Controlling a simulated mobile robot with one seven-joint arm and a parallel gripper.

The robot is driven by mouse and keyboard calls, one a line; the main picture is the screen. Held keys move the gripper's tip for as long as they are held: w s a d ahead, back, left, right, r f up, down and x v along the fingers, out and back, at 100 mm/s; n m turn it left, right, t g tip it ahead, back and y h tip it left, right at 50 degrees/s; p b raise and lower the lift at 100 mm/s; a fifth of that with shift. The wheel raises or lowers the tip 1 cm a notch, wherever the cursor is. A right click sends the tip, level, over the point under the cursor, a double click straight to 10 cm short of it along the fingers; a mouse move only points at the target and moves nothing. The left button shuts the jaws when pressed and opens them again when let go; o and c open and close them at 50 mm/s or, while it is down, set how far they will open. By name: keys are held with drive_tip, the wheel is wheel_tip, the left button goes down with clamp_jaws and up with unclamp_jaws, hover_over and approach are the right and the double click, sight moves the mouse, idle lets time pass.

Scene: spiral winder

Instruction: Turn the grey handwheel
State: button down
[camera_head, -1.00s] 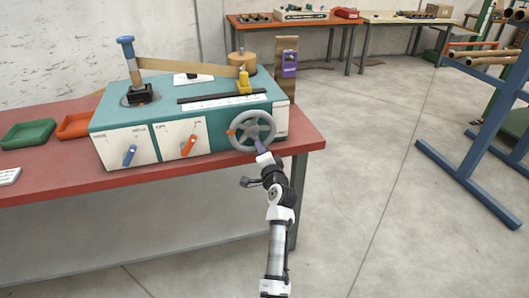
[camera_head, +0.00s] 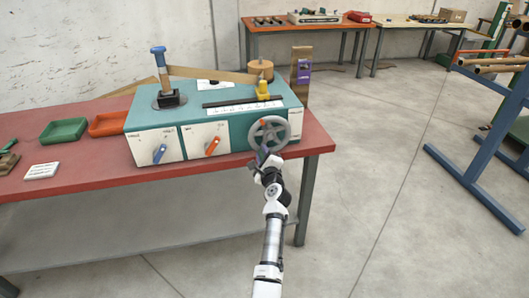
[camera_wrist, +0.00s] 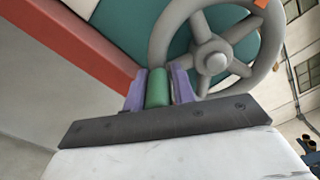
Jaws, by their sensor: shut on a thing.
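The grey handwheel (camera_head: 270,134) is on the right end of the front of the teal and white machine (camera_head: 205,117). It has a round rim, several spokes and an orange mark, which is now at its upper left in the head view. The wheel fills the upper part of the wrist view (camera_wrist: 212,56). My gripper (camera_head: 262,154) is at the bottom of the rim. In the wrist view its purple fingers (camera_wrist: 158,88) are shut on a green cylindrical handle (camera_wrist: 157,91) by the wheel's rim. Where the handle joins the wheel is hidden.
A blue lever (camera_head: 159,153) and an orange lever (camera_head: 212,146) are left of the wheel. The red table's edge (camera_head: 90,192) runs below the machine. Green (camera_head: 64,131) and orange trays (camera_head: 108,124) stand left. Open floor (camera_head: 370,200) lies to the right.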

drive_tip(key=shift+s+a+m+p, duration=0.25)
drive_tip(key=shift+a+m+p, duration=0.25)
drive_tip(key=shift+a+m, duration=0.25)
drive_tip(key=shift+a+r, duration=0.1)
drive_tip(key=shift+a, duration=0.05)
drive_tip(key=c, duration=1.2)
unclamp_jaws()
drive_tip(key=shift+a+r, duration=0.1)
drive_tip(key=shift+r, duration=0.05)
drive_tip(key=shift+c, duration=0.2)
drive_tip(key=shift+d, duration=0.3)
drive_tip(key=v, duration=1.3)
drive_tip(key=shift+s+b, duration=0.3)
drive_tip(key=shift+b, duration=0.15)
drive_tip(key=shift+d+r, duration=0.1)
